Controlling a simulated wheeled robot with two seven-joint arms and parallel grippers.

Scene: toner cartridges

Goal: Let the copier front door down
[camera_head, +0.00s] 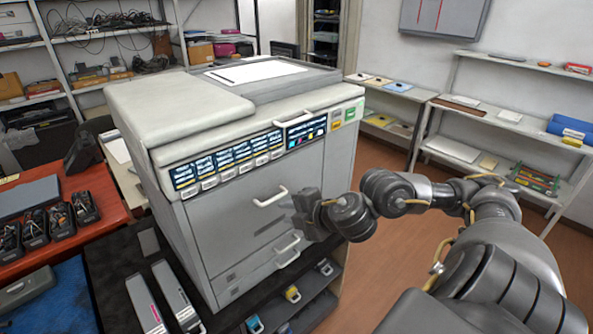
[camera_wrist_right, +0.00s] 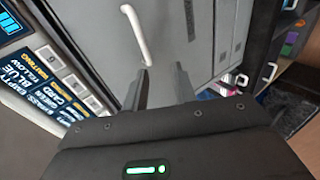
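The grey copier (camera_head: 230,170) stands upright with its front door (camera_head: 235,225) shut flush in its face. The white door handle (camera_head: 270,197) is a bar near the top of the door; it also shows in the right wrist view (camera_wrist_right: 136,35). My right gripper (camera_head: 299,208) is just right of the handle, close to the door. In the right wrist view the two fingers (camera_wrist_right: 162,76) stand apart with only grey door between them. One end of the handle appears just beyond the left fingertip; I cannot tell whether they touch. My left gripper is not in view.
A lower drawer handle (camera_head: 287,243) is below the door. Two long toner cartridges (camera_head: 160,300) lie on the dark bench (camera_head: 112,255) at the left. A low shelf (camera_head: 310,312) with coloured items is under the copier. The brown floor (camera_head: 385,270) at the right is clear.

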